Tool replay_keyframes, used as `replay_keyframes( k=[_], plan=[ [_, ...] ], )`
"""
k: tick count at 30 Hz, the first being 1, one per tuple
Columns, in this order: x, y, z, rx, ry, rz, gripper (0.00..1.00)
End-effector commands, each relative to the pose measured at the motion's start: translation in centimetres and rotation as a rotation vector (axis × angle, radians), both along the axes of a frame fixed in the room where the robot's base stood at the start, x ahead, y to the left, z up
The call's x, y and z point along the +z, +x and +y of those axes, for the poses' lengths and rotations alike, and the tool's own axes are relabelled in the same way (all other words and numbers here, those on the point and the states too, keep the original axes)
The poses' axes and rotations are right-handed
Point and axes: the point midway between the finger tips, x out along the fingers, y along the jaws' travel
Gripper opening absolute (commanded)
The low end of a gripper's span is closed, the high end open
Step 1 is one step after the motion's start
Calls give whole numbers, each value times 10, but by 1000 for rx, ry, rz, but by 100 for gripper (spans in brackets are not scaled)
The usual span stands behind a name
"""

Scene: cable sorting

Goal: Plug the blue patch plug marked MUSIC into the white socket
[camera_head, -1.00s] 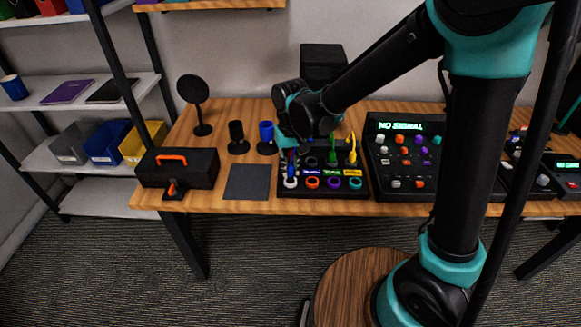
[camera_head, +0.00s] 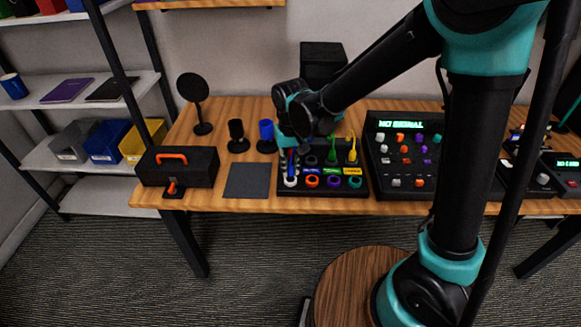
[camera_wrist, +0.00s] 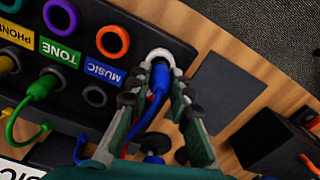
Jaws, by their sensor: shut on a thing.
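The blue patch plug (camera_wrist: 159,78) is held between the two fingers of my gripper (camera_wrist: 158,92). Its front end overlaps the white socket (camera_wrist: 163,54) in the wrist view and points into the ring; I cannot tell how deep it sits. Its blue cable trails back between the fingers. In the head view the blue plug (camera_head: 291,166) stands just above the white socket (camera_head: 290,182), at the left end of the front row. The blue MUSIC label (camera_wrist: 104,73) is on the black panel beside an empty dark hole (camera_wrist: 95,96).
The black panel (camera_head: 328,192) also has orange, purple and teal sockets, with green and yellow plugs behind them. A dark mat (camera_head: 247,181) and a black toolbox (camera_head: 178,168) lie to the left.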

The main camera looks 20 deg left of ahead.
Motion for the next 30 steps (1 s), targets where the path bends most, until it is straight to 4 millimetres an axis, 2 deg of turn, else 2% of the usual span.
replay_keyframes(
  k=[30],
  plan=[
    [-10,0,0,0,0,0,0]
  ],
)
